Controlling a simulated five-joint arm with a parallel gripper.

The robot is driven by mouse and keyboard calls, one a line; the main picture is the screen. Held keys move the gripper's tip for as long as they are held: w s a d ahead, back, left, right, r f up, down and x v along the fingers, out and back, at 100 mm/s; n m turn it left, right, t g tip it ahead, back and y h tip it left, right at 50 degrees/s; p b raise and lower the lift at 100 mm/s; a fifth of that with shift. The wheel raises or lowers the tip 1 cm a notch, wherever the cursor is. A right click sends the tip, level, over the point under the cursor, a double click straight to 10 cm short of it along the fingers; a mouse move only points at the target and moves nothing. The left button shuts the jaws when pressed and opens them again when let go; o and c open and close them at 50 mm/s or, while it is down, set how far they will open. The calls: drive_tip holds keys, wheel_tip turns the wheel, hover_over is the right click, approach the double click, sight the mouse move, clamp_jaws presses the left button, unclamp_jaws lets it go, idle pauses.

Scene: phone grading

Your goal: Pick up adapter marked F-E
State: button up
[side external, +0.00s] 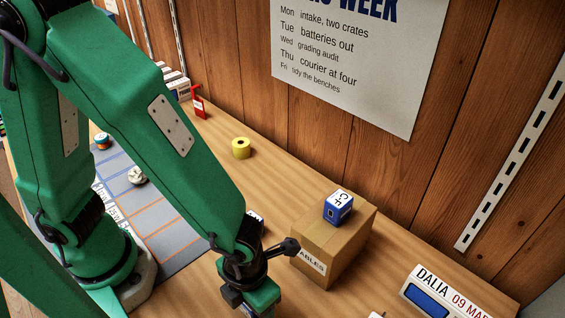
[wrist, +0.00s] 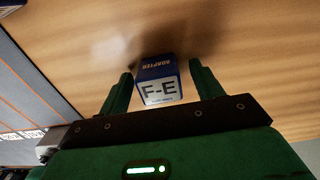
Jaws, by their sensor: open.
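The adapter marked F-E (wrist: 158,88) is a small blue block with a white label on its face, seen in the wrist view. It sits on the wood bench top between the two green fingers of my gripper (wrist: 160,72). The fingers stand open, with a visible gap on either side of the block. In the side view my gripper (side external: 257,299) is low at the bottom edge. Its fingertips are not clear there, and I cannot make out the F-E label in that view.
A cardboard box (side external: 325,250) marked for cables stands right of my gripper, with another blue adapter (side external: 340,207) on top. A yellow roll (side external: 241,148) lies farther back. A grey gridded mat (side external: 165,214) lies left. A name sign (side external: 440,297) stands at the right front.

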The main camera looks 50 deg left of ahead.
drive_tip(key=shift+c, duration=0.4)
drive_tip(key=c, duration=1)
drive_tip(key=shift+r, duration=0.2)
drive_tip(key=shift+r, duration=4.85)
